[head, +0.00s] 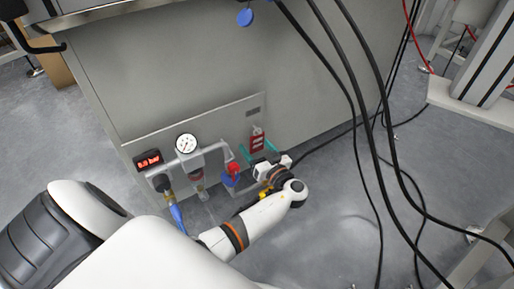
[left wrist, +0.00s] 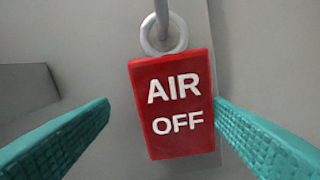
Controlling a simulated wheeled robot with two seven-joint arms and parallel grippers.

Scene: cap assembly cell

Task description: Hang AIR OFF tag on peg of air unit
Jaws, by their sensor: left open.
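The red AIR OFF tag (head: 257,144) hangs at the right end of the air unit panel (head: 215,128) on the cabinet front. It also shows in the left wrist view (left wrist: 172,105), upright and slightly tilted, its white lettering facing the camera. Its pale ring (left wrist: 146,37) is around a grey peg (left wrist: 162,10). My left gripper (head: 258,149) is open, and its teal fingers stand on either side of the tag. In the left wrist view the left finger is clear of the tag; the right finger is close to its right edge, and I cannot tell if they touch. My right gripper is out of view.
Left of the tag are a red-and-blue valve (head: 232,175), a round gauge (head: 186,144) and a red digital display (head: 149,159). Black cables (head: 352,100) hang down on the right. A blue round tag (head: 245,17) hangs at the top. Floor at right is mostly clear.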

